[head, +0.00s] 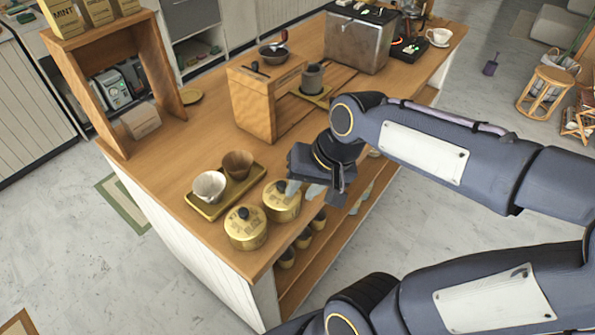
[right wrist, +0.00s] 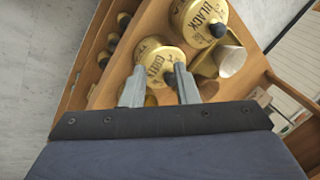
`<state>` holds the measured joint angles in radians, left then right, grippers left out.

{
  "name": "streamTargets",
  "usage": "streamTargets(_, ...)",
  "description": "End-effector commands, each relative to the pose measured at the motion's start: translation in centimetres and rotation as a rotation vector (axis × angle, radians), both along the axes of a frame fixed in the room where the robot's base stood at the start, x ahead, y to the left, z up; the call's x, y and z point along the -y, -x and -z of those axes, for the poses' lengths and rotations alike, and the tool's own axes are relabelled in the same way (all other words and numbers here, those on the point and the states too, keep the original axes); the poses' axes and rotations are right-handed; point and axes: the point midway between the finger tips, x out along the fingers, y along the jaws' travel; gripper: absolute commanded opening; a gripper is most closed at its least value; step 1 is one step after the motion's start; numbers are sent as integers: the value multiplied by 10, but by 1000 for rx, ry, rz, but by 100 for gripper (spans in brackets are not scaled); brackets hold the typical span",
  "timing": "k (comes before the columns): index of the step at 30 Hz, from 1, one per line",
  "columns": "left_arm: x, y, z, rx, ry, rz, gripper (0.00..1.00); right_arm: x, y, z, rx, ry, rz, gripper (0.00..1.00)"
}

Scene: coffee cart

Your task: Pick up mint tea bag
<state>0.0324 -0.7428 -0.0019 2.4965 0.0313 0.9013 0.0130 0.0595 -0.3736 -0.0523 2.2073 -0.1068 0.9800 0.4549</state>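A box labelled MINT (head: 66,19) stands on top of the wooden shelf unit at the upper left in the head view, partly cut off by the frame's top edge. I cannot make out a single mint tea bag. My right gripper (head: 303,190) is over the front part of the counter, beside the gold canisters and far from the MINT box. In the right wrist view its two fingers (right wrist: 160,78) are apart with nothing held between them, in front of the canister marked GREEN (right wrist: 152,58). My left gripper is not in view.
Two gold canisters (head: 245,229) stand near the counter's front corner, beside a tray (head: 206,213) with two cups. A wooden box (head: 253,103) stands mid-counter. The wooden shelf unit (head: 82,100) is at the left end. The counter between shelf and tray is mostly clear.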

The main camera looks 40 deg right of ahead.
Motion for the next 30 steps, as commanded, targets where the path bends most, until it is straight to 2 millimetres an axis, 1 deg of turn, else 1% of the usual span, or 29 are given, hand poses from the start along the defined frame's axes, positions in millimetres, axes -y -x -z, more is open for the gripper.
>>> streamTargets(4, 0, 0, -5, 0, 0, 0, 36, 17, -24, 0, -86, -2, 121, 27)
streamTargets(8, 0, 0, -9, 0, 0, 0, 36, 35, -50, 4, -175, 9, 257, 27)
streamTargets(12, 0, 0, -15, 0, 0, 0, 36, 61, -84, 16, -284, 41, 455, 27)
streamTargets(16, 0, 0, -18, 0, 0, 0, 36, 80, -109, 31, -355, 78, 612, 27)
streamTargets(18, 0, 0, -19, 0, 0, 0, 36, 86, -116, 36, -376, 93, 666, 27)
streamTargets(21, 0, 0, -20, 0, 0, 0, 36, 91, -121, 42, -390, 105, 707, 27)
streamTargets(23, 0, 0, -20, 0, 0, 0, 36, 92, -122, 47, -393, 108, 716, 27)
streamTargets(30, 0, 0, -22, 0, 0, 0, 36, 93, -121, 72, -394, 107, 716, 27)
